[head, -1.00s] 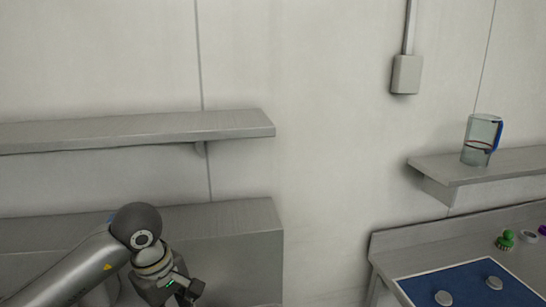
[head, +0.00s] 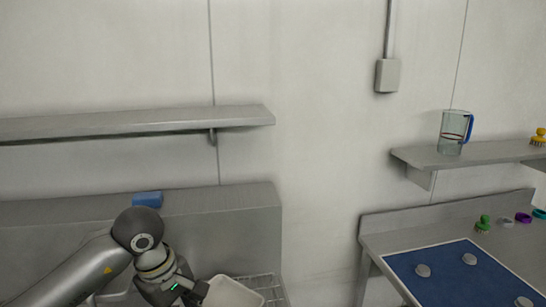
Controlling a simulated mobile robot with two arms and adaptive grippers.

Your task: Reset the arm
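My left arm comes in at the lower left in the head view. Its gripper (head: 190,291) is low at the bottom edge of the picture, beside a pale tub (head: 233,293). The fingers are small and partly cut off, so I cannot tell whether they are open or touch the tub. My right arm and gripper are not in view.
A wall shelf (head: 150,121) runs above my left arm. A blue block (head: 147,199) lies on the ledge behind it. At right, a jug (head: 453,133) stands on another shelf (head: 420,156), above a table with a blue mat (head: 440,265) and a green brush (head: 483,224).

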